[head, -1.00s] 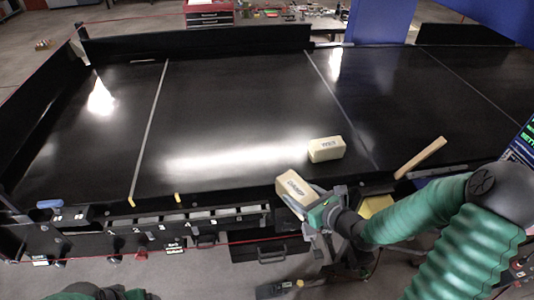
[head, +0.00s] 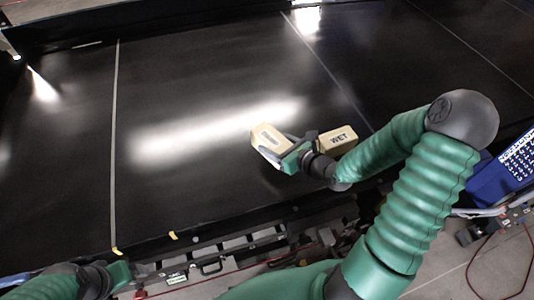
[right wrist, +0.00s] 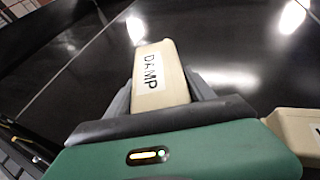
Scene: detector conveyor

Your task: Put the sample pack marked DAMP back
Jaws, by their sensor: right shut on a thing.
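The DAMP sample pack (head: 268,137) is a cream block with a white label, over the black conveyor belt. My right gripper (head: 274,150) is shut on it, and the right wrist view shows the pack (right wrist: 157,72) between the two fingers with DAMP readable. I cannot tell whether the pack touches the belt. A similar pack marked WET (head: 339,139) sits on the belt just right of the gripper, partly behind my wrist; its corner shows in the right wrist view (right wrist: 296,131). My left gripper (head: 120,273) is low at the left edge of the conveyor; its fingers are not clear.
The black belt (head: 190,90) is wide and clear left of and beyond the packs. Pale lines cross it. The conveyor's front edge, with yellow marks (head: 173,235), runs below. A blue device with a keypad (head: 510,170) stands at the right.

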